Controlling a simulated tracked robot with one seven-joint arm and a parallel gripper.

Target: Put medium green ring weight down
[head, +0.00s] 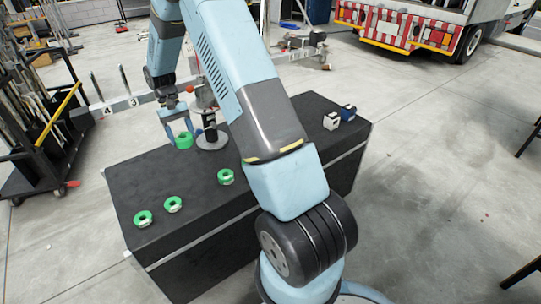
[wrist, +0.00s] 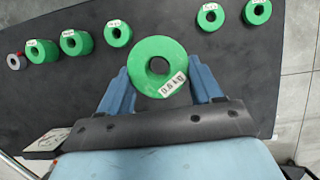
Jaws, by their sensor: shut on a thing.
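A green ring weight (wrist: 150,52) with a white label, which seems to read 0.6 kg, sits between the two blue fingers of my gripper (wrist: 163,82). My gripper is shut on its sides, and the ring's hole faces the wrist camera. In the head view my gripper (head: 180,131) holds this ring (head: 183,142) over the far left part of the black table (head: 200,222), left of a grey round base. I cannot tell whether the ring touches the table top.
Other green rings (head: 173,204) lie apart on the table's left part. In the wrist view several rings (wrist: 73,42) form a row beyond the held one. Two small blocks (head: 332,121) stand at the right end. A tool rack (head: 45,120) stands left of the table.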

